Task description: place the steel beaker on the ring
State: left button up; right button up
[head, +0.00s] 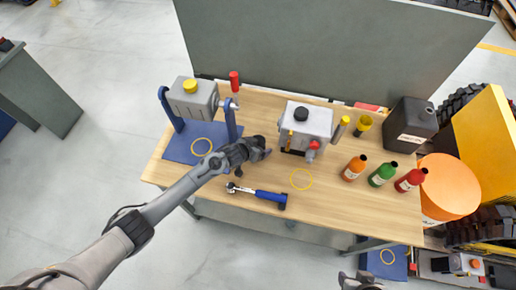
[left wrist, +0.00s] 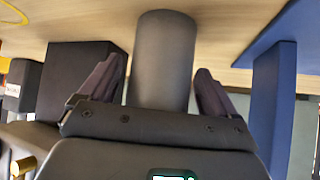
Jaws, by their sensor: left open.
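The steel beaker shows in the left wrist view as a plain dark grey cylinder (left wrist: 165,60), between the two fingers of my left gripper (left wrist: 160,85). The fingers are open, with a gap on each side of it. In the head view my left gripper (head: 262,148) is low over the middle of the table and hides most or all of the beaker. A thin yellow ring (head: 301,170) lies flat on the wood to its right, with bare table inside it. Part of my right gripper (head: 360,282) shows at the bottom edge; its jaws are unclear.
A grey machine on a blue stand (head: 182,150) is left of my gripper. A grey box with a black knob (head: 307,125) stands behind the ring. A blue-handled ratchet (head: 258,194) lies in front. Orange (head: 354,170), green (head: 382,176) and red (head: 410,181) bottles stand right.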

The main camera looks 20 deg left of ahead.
pick_arm(q)
jog(key=shift+w+f, duration=0.1)
jog(key=shift+c, duration=0.5)
jog(key=c, duration=1.1)
